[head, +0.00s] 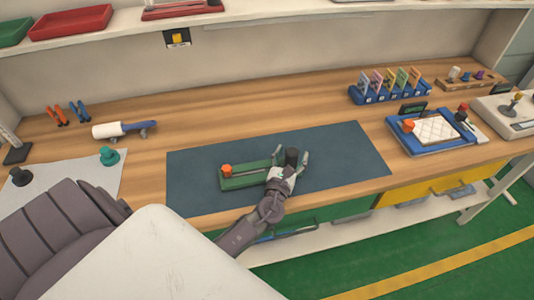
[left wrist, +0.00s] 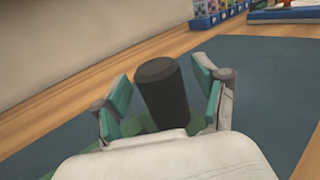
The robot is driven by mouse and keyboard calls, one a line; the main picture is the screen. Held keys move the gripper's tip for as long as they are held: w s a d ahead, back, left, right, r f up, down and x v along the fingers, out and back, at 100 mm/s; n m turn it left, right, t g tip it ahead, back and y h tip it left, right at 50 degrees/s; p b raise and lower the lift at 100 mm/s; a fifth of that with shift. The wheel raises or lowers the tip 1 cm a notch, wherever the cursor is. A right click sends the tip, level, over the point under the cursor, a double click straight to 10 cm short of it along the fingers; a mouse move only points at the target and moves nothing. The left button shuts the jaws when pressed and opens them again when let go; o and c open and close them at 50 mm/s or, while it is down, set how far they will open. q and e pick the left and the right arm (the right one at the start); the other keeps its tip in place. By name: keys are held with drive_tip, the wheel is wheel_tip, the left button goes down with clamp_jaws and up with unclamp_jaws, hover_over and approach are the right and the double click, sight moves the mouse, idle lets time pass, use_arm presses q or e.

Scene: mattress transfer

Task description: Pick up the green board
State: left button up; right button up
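The green board (head: 240,182) lies on the dark blue mat (head: 340,150). An orange knob (head: 226,170) stands at its left end and a black cylinder (head: 292,156) at its right end. My left gripper (head: 290,160) is at the right end, with its fingers on either side of the black cylinder. In the left wrist view the cylinder (left wrist: 162,92) stands between the open fingers, with a small gap on each side. The gripper hides part of the board's right end. My right gripper is not in view.
A blue tray with a white pad (head: 433,130) and a blue rack of coloured cards (head: 390,88) are right of the mat. A roller (head: 120,129) and a teal knob (head: 109,156) are on the left. The mat around the board is clear.

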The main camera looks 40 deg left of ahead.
use_arm(q)
drive_tip(key=c, duration=1.3)
clamp_jaws()
drive_tip(key=shift+r, duration=0.1)
